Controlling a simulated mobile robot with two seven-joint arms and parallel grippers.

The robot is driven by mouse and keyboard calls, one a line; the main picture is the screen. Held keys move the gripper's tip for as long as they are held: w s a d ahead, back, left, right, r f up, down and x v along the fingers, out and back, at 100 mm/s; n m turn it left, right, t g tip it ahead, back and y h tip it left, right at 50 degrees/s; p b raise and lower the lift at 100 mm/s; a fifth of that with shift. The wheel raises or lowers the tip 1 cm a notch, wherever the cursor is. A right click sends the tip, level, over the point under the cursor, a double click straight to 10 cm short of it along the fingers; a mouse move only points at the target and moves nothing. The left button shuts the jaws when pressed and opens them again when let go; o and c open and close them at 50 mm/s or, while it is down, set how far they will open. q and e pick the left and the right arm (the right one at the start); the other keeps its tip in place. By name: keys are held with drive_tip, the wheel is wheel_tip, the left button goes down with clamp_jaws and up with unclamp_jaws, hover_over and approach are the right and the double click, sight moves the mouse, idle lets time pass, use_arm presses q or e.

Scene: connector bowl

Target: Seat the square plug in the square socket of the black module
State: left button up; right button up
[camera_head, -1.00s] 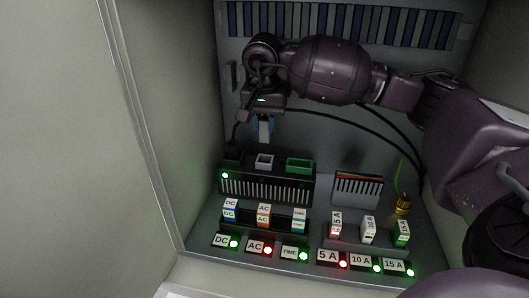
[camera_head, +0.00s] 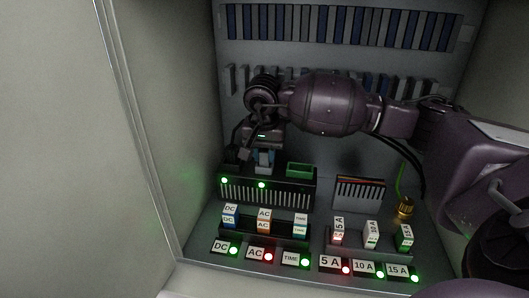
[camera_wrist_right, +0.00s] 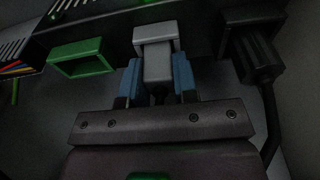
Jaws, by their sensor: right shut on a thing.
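The black module (camera_head: 291,181) stands in the cabinet with a green socket (camera_head: 300,170) on its right side. My right gripper (camera_head: 264,160) is over the middle of the module, its blue fingers shut on the grey square plug (camera_wrist_right: 157,68). In the right wrist view, the plug's far end meets the light grey square socket (camera_wrist_right: 154,34) and lines up with it. The plug looks inserted, but its depth is hard to tell. In the head view, the gripper mostly hides the socket. Two green lights glow on the module. My left gripper is out of view.
A black plug with a cable (camera_wrist_right: 256,62) sits at the module's other end. Labelled switch blocks (camera_head: 264,220) and lit labels stand in front. A smaller vented unit (camera_head: 360,190) and a brass connector (camera_head: 405,207) are to the right. The cabinet wall is close on the left.

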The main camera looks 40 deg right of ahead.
sight(263, 166)
drive_tip(key=o, duration=0.9)
drive_tip(key=shift+o, duration=0.2)
drive_tip(key=shift+r, duration=0.5)
wheel_tip(263, 166, up, 11)
drive_tip(key=s+a+p, duration=0.1)
drive_tip(key=shift+a, duration=0.15)
drive_tip(key=shift+s, duration=0.1)
